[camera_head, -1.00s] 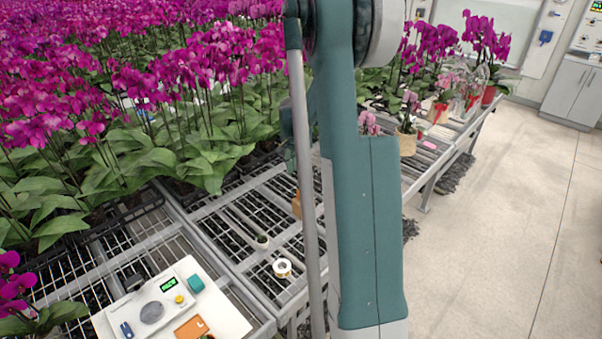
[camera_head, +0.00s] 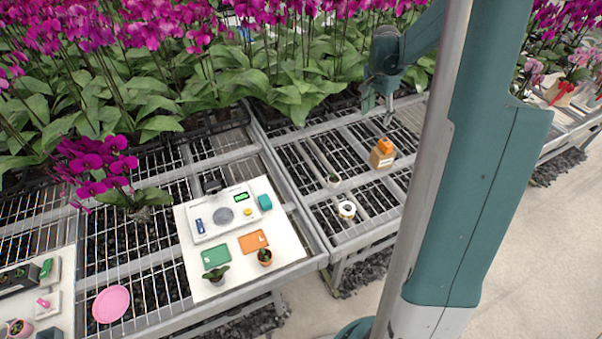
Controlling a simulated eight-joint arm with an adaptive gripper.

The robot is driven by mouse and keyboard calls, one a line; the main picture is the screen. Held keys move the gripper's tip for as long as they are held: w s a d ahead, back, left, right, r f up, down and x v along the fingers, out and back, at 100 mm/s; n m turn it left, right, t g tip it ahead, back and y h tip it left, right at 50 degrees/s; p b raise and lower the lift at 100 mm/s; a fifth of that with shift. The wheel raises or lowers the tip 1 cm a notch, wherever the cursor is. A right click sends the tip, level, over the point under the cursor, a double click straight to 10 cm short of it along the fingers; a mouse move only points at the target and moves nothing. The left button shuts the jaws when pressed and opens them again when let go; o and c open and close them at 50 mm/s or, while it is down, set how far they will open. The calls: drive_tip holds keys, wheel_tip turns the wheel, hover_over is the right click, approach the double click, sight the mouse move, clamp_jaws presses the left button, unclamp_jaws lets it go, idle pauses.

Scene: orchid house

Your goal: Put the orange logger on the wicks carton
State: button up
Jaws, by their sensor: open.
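The tan wicks carton (camera_head: 381,162) stands on the wire bench right of centre. A small orange block that looks like the orange logger (camera_head: 385,145) rests on top of the carton. My gripper (camera_head: 379,108) is open, above and behind the carton in the picture, and looks clear of the orange block. Its jaws are small here, and nothing shows between them.
A white board (camera_head: 191,247) holds a scale (camera_head: 224,213), a green card, an orange card (camera_head: 253,241) and small potted plants. A white roll (camera_head: 346,210) and a small pot (camera_head: 334,180) stand left of the carton. Orchids (camera_head: 290,70) crowd the bench behind.

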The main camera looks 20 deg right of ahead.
drive_tip(key=s+a+r+n+t, duration=0.1)
drive_tip(key=s+a+r+n, duration=0.2)
drive_tip(key=a, duration=0.5)
drive_tip(key=s+a+r+n+t, duration=0.1)
drive_tip(key=s+a+r+n, duration=0.1)
drive_tip(key=a+r, duration=0.5)
drive_tip(key=s+a+r+n+t, duration=0.1)
drive_tip(key=s+a+r+n, duration=0.15)
drive_tip(key=a, duration=0.65)
drive_tip(key=s+a+n+t+y, duration=0.1)
drive_tip(key=s+a+n+t, duration=0.2)
drive_tip(key=s+a+n, duration=0.5)
drive_tip(key=shift+s+a+r+y, duration=0.3)
drive_tip(key=shift+s+a+y, duration=0.1)
drive_tip(key=shift+s+a, duration=5)
drive_tip(key=shift+w+a+n, duration=0.25)
drive_tip(key=shift+w+a, duration=0.15)
drive_tip(key=shift+w, duration=0.05)
